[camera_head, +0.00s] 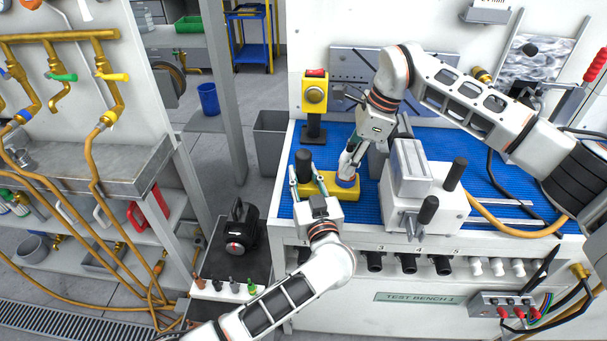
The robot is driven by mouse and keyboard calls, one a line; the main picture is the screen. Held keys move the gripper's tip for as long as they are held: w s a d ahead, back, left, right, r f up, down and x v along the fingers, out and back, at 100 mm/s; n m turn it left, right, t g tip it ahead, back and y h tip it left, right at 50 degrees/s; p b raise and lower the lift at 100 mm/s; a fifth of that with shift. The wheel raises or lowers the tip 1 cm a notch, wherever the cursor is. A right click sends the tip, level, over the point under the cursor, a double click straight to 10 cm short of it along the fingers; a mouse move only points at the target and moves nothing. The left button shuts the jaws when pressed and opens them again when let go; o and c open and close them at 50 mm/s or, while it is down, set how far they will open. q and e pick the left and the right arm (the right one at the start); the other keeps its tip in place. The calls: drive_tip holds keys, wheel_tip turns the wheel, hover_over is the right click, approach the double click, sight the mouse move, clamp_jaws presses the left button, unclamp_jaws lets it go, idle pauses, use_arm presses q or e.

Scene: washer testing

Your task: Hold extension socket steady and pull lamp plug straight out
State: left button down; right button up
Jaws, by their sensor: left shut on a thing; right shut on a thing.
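The yellow extension socket (321,189) lies on the blue mat at the left of the bench. My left gripper (304,180) reaches over it from the front, its fingers shut on the socket's left part. A black cylinder (303,160) stands between or just behind those fingers. My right gripper (347,162) points down over the socket's right end and is shut on what looks like the lamp plug.
A grey vise-like block (410,170) with black handles stands close to the right of the socket. A yellow box with a red button on a black post (315,95) stands behind. The blue mat (460,150) is partly clear further right, with an orange hose (505,228) along it.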

sight(349, 149)
use_arm(q)
drive_tip(key=shift+r, duration=0.1)
use_arm(e)
drive_tip(key=shift+r, duration=0.5)
drive_tip(key=shift+r, duration=0.3)
drive_tip(key=shift+r, duration=0.35)
drive_tip(key=shift+r, duration=0.35)
drive_tip(key=shift+r, duration=0.35)
drive_tip(key=shift+r, duration=0.35)
drive_tip(key=shift+r, duration=0.3)
